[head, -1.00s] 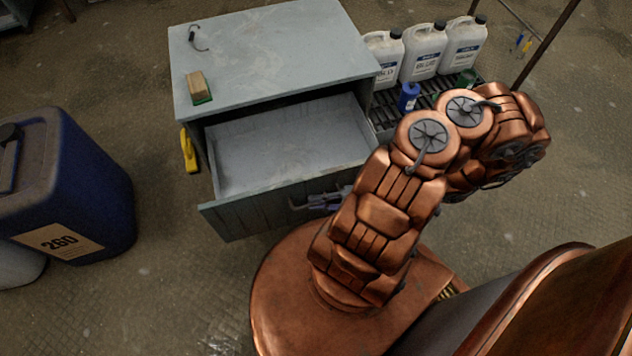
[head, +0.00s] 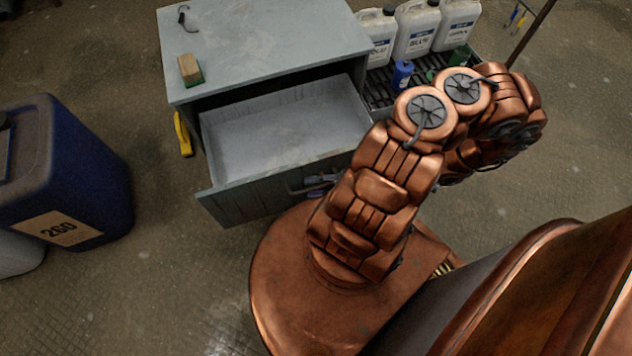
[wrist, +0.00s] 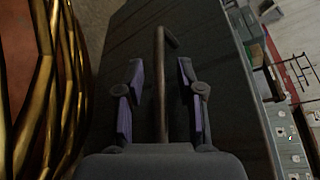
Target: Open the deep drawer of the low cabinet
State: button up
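The low grey cabinet (head: 265,45) stands ahead, with its deep drawer (head: 285,130) pulled well out. The drawer's inside is pale and looks empty. Its front panel (head: 245,203) faces me, and my arm covers its right part. My gripper (wrist: 160,70) is at the drawer front. In the wrist view its two purple-padded fingers stand either side of the bar handle (wrist: 162,95), with a visible gap on each side. It looks open around the bar, not clamped. In the head view the gripper shows only partly, beside my arm.
A blue drum (head: 75,175) labelled 260 stands at left. A sponge block (head: 190,69) and a hook (head: 184,17) lie on the cabinet top. A yellow object (head: 182,134) is beside the cabinet. White jugs (head: 418,30) and a blue can (head: 402,74) stand on a rack at right.

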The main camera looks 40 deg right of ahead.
jog(key=v, duration=1.2)
dwell(0.6)
jog(key=w+a+r+n+g+p, duration=0.2)
jog(key=w+r+n+g+p, duration=0.15)
jog(key=r, duration=0.65)
jog(key=w+a+r+n+g+h+p, duration=0.1)
jog(key=w+a+r+n+g+p, duration=0.3)
jog(key=r, duration=0.7)
jog(key=w+a+r+n+g+p, duration=0.1)
jog(key=w+r+n+g+p, duration=0.3)
jog(key=r, duration=0.6)
jog(key=s+a+r+n+h+p, duration=0.1)
jog(key=s+a+r+h+p, duration=0.2)
jog(key=r, duration=0.6)
jog(key=s+a+r+n+h+p, duration=0.1)
jog(key=s+a+r+h+p, duration=0.2)
jog(key=r+p, duration=0.5)
jog(key=s+a+r+n+h+p, duration=0.1)
jog(key=s+a+r+h+p, duration=0.2)
jog(key=r, duration=0.9)
jog(key=shift+s+a+r+g+h+p, duration=0.15)
jog(key=shift+s+a+g+h+p, duration=0.2)
jog(key=shift+a+h+p, duration=0.65)
jog(key=shift+d+n+y, duration=0.15)
jog(key=shift+n+y, duration=0.1)
jog(key=shift+y, duration=0.05)
